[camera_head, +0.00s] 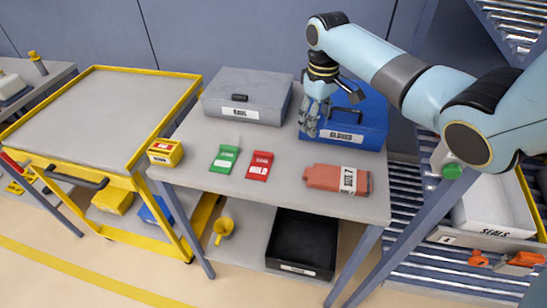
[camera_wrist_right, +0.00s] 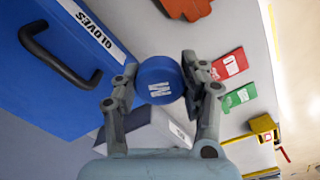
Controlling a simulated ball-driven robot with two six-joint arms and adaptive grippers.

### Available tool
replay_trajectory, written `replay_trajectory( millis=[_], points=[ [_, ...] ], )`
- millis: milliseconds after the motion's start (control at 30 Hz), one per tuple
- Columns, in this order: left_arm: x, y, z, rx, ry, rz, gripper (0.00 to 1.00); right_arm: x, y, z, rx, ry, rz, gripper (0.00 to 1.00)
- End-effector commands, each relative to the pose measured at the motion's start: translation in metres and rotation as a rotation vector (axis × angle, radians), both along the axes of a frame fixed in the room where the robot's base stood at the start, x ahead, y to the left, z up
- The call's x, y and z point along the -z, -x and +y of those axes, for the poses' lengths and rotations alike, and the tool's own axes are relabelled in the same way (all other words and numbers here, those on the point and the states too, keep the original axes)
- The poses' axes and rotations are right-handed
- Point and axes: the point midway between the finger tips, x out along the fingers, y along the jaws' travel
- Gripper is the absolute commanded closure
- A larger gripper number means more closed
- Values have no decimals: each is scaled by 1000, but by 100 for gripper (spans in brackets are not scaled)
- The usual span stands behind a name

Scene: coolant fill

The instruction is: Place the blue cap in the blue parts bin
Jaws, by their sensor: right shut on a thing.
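My right gripper (camera_head: 310,126) is above the back of the grey table, in front of the blue box labelled GLOVES (camera_head: 362,132). In the right wrist view this gripper (camera_wrist_right: 165,82) is shut on the round blue cap (camera_wrist_right: 158,78), which has a white mark on its face. The cap cannot be made out against the fingers and blue box in the head view. A small blue container (camera_head: 156,209) is partly visible on the yellow cart's lower shelf; I cannot tell for sure that it is the blue parts bin. My left gripper is out of view.
A black tray (camera_head: 302,240) and yellow funnel (camera_head: 222,228) are below. The cart top (camera_head: 110,105) is clear.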

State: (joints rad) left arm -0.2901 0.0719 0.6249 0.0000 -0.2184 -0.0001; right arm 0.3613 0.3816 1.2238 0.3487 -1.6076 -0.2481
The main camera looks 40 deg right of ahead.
Motion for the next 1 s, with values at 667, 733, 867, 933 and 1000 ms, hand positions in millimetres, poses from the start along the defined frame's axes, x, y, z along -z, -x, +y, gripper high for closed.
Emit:
replay_trajectory(
  millis=[667,733,867,933,1000],
  points=[
    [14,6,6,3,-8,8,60,68,-13,103,0,1,-1,79],
    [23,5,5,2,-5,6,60,77,-13,103,-1,0,-1,79],
    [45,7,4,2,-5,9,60,95,-12,103,-1,0,-1,79],
    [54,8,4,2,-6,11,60,102,-12,103,-1,0,0,79],
    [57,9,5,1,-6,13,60,105,-12,103,-1,0,0,79]
  ],
)
